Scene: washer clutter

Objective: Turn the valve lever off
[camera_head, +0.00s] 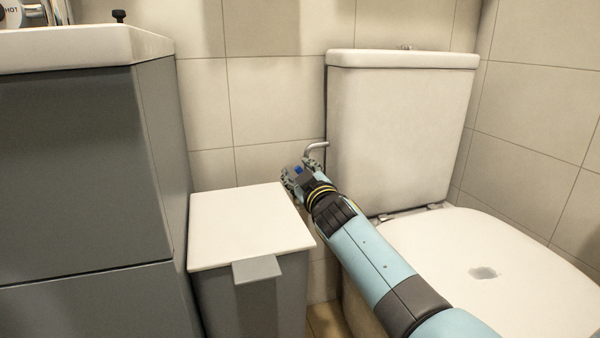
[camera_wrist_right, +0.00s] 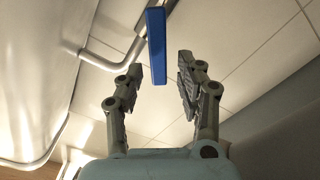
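The valve lever is a blue bar (camera_wrist_right: 156,45) in the right wrist view, standing upright in the picture ahead of my right gripper (camera_wrist_right: 159,70). Its lower end reaches between the two fingertips, with a gap on each side. The fingers are open and hold nothing. In the head view my right gripper (camera_head: 300,174) is between the white-lidded bin and the toilet tank, and a small blue patch of the lever (camera_head: 298,170) shows at its fingers. The valve body is hidden behind the gripper. My left gripper is not in view.
A bent metal pipe (camera_head: 316,147) runs beside the gripper to the toilet tank (camera_head: 400,125). The bin (camera_head: 250,225) stands close on the left, and the toilet lid (camera_head: 500,265) lies below my right arm. A grey cabinet (camera_head: 80,180) fills the far left. Tiled wall is behind.

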